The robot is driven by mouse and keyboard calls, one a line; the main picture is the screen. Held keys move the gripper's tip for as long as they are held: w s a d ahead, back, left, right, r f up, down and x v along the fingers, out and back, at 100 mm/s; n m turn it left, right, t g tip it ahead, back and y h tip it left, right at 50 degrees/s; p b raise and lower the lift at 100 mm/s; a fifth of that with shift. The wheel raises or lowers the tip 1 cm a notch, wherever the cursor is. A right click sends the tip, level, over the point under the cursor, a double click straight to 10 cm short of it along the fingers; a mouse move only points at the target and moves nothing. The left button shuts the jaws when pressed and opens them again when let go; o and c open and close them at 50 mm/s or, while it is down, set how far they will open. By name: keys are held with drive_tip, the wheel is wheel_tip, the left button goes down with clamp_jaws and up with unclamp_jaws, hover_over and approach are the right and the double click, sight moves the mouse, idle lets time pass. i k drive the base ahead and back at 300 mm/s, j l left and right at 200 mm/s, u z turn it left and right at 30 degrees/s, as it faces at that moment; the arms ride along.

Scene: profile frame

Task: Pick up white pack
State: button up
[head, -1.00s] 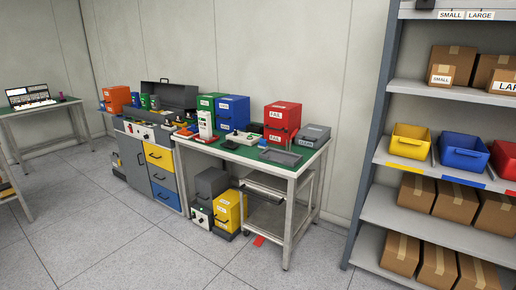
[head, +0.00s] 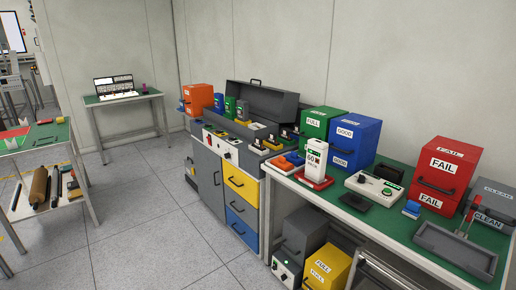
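A white pack (head: 315,160) with a green band and the marking "60" stands upright on a red base (head: 313,181) near the left end of the green-topped workbench (head: 400,225). It stands in front of the green box (head: 318,121) marked "FULL" and the blue box marked "GOOD" (head: 352,142). Nothing is touching the pack from above, and its front face is in clear view. My gripper is not in view.
Red "FAIL" box (head: 442,175), grey tray (head: 455,248) and a white device (head: 375,188) share the bench. A grey cabinet (head: 210,176) with an open toolbox adjoins its left end. Another table (head: 38,139) stands at left. The floor between is clear.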

sight(317, 150)
drive_tip(key=i+j+u, duration=0.1)
drive_tip(key=i+u, duration=0.2)
drive_tip(key=i, duration=0.5)
drive_tip(key=i+u, duration=0.35)
drive_tip(key=i, duration=0.45)
